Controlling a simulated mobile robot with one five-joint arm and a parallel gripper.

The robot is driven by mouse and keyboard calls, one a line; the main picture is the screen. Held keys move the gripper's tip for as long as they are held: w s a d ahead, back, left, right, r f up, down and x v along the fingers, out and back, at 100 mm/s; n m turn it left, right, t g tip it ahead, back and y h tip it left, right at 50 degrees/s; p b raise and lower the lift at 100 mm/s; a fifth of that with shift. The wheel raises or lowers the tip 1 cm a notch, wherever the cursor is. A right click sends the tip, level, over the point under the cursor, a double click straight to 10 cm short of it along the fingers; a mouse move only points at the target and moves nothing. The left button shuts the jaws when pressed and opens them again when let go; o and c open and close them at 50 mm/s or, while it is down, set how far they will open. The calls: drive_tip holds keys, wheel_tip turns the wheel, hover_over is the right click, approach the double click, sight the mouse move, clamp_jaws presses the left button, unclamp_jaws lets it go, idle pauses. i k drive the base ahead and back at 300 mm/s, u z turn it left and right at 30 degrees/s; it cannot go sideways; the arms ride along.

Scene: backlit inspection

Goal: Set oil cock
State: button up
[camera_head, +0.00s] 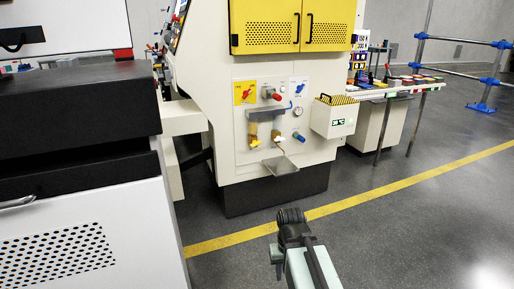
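A cream machine (217,60) stands across the floor with a fittings panel low on its front. A small drip tray (281,165) juts out below. My gripper (291,214) is at the lower middle, in front of and apart from the panel. Its dark ribbed end shows, but not whether its fingers are open.
A black-topped white cabinet (75,235) fills the left. Grey floor (420,225) is clear at right.

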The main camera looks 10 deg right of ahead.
sight(255, 143)
drive_tip(key=z, duration=1.9)
drive_tip(key=i, duration=2.25)
drive_tip(key=u, duration=3.75)
drive_tip(key=i, duration=1)
drive_tip(key=u, duration=0.1)
